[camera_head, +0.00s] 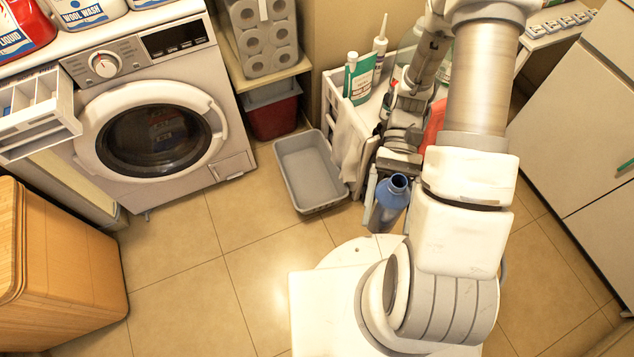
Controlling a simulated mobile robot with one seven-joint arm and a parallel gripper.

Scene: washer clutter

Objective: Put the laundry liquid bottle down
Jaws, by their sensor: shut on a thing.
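A blue bottle (390,203) with an open, uncapped mouth hangs at my gripper (382,192), tilted, above the floor beside my base. My gripper is shut on it. One pale finger shows along the bottle's left side; the other finger is hidden. No label is readable on this bottle. A red jug (27,28) with a label reading "LIQUID" stands on the washing machine at the upper left, well away from my gripper.
The washing machine (225,95) has its detergent drawer (35,110) pulled out. A grey bin (310,172) sits on the floor near the cluttered white cart (330,83). A wooden hamper (75,265) stands at left. The tiled floor (190,270) between is clear.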

